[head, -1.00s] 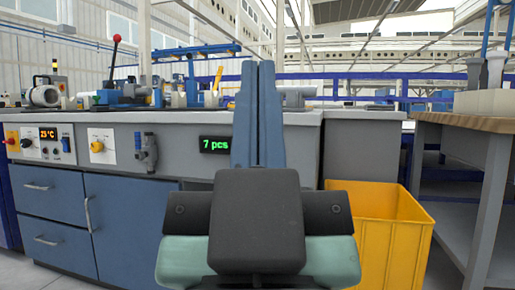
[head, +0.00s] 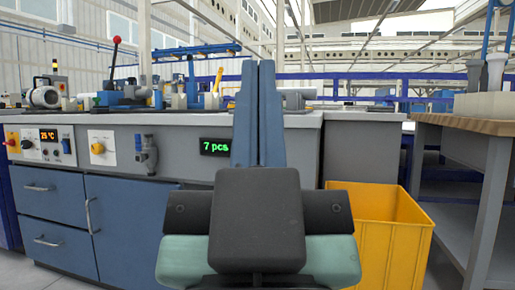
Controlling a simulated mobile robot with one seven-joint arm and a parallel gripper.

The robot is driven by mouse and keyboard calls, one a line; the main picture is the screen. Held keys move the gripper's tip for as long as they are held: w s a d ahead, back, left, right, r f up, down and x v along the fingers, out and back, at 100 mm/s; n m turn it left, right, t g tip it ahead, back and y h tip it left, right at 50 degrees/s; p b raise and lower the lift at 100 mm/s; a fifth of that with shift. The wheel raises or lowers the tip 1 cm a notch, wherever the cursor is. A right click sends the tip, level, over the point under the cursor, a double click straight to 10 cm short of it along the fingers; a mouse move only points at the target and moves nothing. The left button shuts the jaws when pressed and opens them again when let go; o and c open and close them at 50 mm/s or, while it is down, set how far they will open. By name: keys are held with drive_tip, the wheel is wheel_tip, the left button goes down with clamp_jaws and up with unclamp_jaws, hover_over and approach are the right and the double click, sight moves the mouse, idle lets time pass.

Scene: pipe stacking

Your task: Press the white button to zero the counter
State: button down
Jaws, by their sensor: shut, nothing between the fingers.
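The counter display (head: 215,147) on the front panel of the workbench reads "7 pcs" in green, just left of my gripper's fingers. My gripper (head: 258,64) points away from the camera in the middle of the view. Its two long blue fingers are together with nothing between them. I see no white button; the panel area behind my gripper is hidden by it.
A yellow bin (head: 385,240) stands at the right, beside a wood-topped table (head: 470,123).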

wheel_tip(320, 180, up, 31)
drive_tip(key=p, duration=3)
drive_tip(key=shift+r, duration=0.2)
